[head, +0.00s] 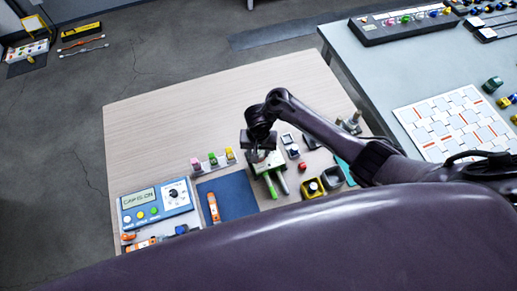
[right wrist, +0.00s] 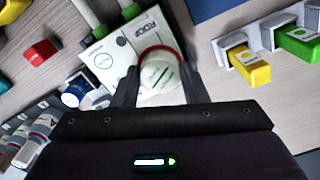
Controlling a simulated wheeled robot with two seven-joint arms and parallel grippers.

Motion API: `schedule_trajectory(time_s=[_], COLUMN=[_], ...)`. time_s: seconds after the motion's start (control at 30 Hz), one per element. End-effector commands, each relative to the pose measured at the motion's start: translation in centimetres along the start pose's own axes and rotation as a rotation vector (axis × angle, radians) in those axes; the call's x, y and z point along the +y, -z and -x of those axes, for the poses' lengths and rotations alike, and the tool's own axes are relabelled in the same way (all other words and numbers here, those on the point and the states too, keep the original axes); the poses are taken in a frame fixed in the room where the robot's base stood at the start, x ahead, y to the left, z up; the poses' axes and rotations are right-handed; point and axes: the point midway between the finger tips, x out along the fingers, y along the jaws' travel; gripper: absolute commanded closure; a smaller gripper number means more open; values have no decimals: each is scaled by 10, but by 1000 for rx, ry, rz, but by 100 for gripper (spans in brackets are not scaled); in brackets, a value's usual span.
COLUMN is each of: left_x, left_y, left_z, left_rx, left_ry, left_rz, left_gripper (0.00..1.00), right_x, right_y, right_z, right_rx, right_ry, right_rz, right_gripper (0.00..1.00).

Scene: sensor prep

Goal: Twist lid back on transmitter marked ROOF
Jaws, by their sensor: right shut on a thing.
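The transmitter marked ROOF (right wrist: 112,50) is a pale box with a round green-ringed mark and green-tipped rods at one side. In the head view the transmitter (head: 273,161) sits on the wooden table, partly covered by my right gripper (head: 259,150). In the right wrist view my right gripper (right wrist: 161,82) is shut on a round white lid (right wrist: 158,73) with green marks. The lid is at the box's end, with a red ring curving around its far side. How tightly it is seated cannot be told. My left gripper is not in view.
A blue panel (head: 150,206) reads "CAP IS ON" at the left. A blue mat (head: 233,198) lies left of the transmitter. Pink, green and yellow blocks in a holder (head: 213,164) stand nearby. The far wooden tabletop is clear.

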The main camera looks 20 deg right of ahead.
Motion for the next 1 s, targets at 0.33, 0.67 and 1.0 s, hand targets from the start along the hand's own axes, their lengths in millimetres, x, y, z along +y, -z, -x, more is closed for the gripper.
schedule_trajectory(time_s=[0.33,0.67,1.0], left_x=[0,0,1], left_y=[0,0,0], left_z=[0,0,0], left_rx=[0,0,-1], left_ry=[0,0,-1], left_rz=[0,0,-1], left_gripper=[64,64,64], right_x=[0,0,0], right_y=[0,0,0], right_z=[0,-1,-1], right_rx=[0,0,0], right_ry=[0,0,0], right_rz=[0,0,0], right_gripper=[73,73,38])
